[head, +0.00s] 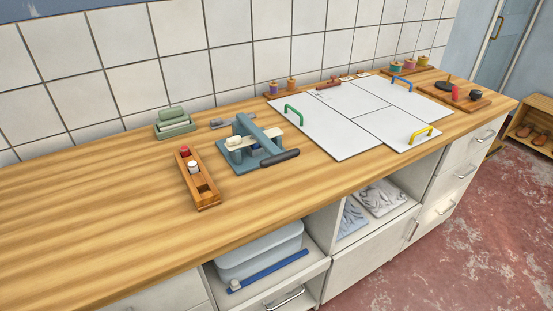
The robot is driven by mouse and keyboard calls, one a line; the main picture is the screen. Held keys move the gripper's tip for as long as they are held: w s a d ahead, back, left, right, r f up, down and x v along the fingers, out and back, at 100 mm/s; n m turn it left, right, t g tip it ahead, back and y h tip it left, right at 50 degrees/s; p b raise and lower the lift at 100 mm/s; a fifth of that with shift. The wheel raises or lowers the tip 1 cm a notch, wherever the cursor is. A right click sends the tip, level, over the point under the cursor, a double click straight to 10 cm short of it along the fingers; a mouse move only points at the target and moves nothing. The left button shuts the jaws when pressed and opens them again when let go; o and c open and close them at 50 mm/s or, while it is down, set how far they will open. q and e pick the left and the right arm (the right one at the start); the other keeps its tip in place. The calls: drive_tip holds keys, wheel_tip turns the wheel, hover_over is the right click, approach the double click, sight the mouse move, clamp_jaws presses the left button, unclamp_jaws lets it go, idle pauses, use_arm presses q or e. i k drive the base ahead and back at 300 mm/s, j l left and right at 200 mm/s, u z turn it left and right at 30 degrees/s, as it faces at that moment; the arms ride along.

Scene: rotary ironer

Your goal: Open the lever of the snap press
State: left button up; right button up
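The snap press (243,141) stands on the wooden worktop in the middle of the head view. It has a blue-grey base and frame with a pale cream piece across it. Its lever is a blue-grey bar that slopes down toward the front right and ends in a dark handle (280,158). The handle sits low, close to the worktop. Neither of my grippers is in view.
A wooden tray (208,206) with red and white pieces stands left of the press, and a green stacked item (173,123) behind it. White panels (345,146) with green, blue and yellow handles lie to the right. The worktop's left (80,230) is clear.

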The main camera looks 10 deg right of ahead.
sight(278, 157)
drive_tip(key=l+u, duration=0.15)
drive_tip(key=l, duration=0.25)
drive_tip(key=l+u, duration=0.15)
drive_tip(key=l, duration=0.3)
drive_tip(key=k+l+u, duration=0.15)
drive_tip(key=l, duration=0.25)
drive_tip(key=l+u, duration=0.15)
drive_tip(key=l, duration=0.25)
drive_tip(key=k+l+u, duration=0.15)
drive_tip(key=l, duration=0.25)
drive_tip(key=k+l+u, duration=0.15)
drive_tip(key=l, duration=0.2)
drive_tip(key=k+l+u, duration=0.15)
drive_tip(key=l, duration=0.25)
drive_tip(key=k+l+u, duration=0.15)
drive_tip(key=l, duration=0.2)
